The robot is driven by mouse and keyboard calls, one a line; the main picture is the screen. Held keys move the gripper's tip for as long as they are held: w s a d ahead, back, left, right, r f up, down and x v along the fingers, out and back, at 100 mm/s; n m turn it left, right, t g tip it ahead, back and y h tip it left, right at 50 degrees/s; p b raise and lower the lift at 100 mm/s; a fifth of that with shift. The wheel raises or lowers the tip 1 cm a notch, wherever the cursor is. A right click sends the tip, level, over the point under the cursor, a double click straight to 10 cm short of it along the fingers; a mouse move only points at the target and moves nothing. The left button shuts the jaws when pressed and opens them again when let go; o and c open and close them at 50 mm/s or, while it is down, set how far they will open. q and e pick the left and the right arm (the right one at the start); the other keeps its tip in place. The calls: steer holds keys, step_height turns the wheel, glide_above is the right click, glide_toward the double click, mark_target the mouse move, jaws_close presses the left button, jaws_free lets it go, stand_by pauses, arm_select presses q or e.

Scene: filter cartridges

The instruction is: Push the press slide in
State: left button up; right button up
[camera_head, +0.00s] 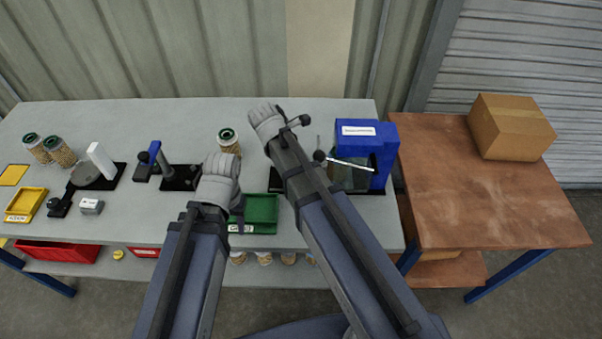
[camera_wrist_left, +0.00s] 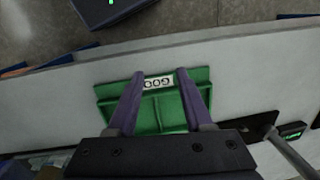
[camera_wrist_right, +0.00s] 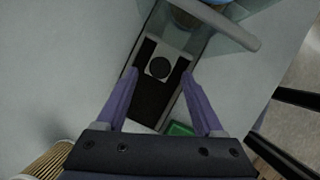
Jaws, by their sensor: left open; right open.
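The press (camera_head: 378,150) is a blue housing with a white label and a clear front guard (camera_head: 348,178), at the right end of the grey bench. In the right wrist view its slide (camera_wrist_right: 170,52) is a light plate with a black disc, on a dark track (camera_wrist_right: 152,98) that runs up to the clear guard. My right gripper (camera_head: 292,116) is open and empty above the track, its fingertips (camera_wrist_right: 160,73) either side of the slide; contact cannot be told. My right arm hides the slide in the head view. My left gripper (camera_head: 238,224) is open and empty above the green tray (camera_head: 262,212).
A jar-like cartridge (camera_head: 229,142) stands behind my left gripper. A lever tool (camera_head: 165,165), a white upright fixture (camera_head: 103,160) and a yellow tray (camera_head: 26,205) sit further left. A brown table (camera_head: 490,185) with a cardboard box (camera_head: 510,126) stands right.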

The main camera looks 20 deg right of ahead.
steer(key=shift+b+x, duration=0.65)
steer(key=shift+x, duration=0.5)
steer(key=shift+c, duration=0.2)
jaws_close()
stand_by(0.4)
